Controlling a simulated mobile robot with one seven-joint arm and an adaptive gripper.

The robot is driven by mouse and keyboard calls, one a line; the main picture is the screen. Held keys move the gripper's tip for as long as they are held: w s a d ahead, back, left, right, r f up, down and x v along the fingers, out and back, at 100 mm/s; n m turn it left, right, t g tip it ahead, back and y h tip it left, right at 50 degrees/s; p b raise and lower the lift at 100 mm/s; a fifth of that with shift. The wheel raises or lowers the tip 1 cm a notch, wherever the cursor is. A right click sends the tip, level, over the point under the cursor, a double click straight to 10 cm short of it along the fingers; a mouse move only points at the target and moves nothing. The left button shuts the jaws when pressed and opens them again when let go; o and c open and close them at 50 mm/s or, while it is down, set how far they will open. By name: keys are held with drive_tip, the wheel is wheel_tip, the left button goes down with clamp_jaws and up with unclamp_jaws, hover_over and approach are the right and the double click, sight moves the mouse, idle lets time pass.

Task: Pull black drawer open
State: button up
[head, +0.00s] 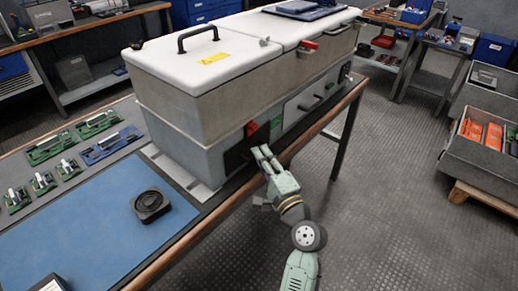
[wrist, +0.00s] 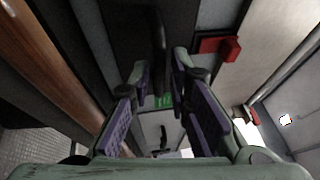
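The black drawer (head: 237,155) is a dark front low on the near face of the grey cabinet, partly hidden behind my gripper in the head view. In the wrist view the dark drawer front (wrist: 124,28) fills the upper middle, and a black bar handle (wrist: 158,42) stands out from it. My gripper (head: 262,153) is at the drawer front. In the wrist view its two purple-padded fingers (wrist: 160,66) are apart, with the handle lying between their tips. A gap shows on both sides, and I cannot tell whether either finger touches it.
The cabinet (head: 190,110) with white lids stands on a wooden-edged workbench (head: 205,215). A red part (head: 251,128) sits just above the drawer and also shows in the wrist view (wrist: 215,47). A black round-topped item (head: 151,204) lies on the blue mat.

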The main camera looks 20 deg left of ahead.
drive_tip(key=shift+x, duration=0.9)
drive_tip(key=shift+c, duration=0.2)
clamp_jaws()
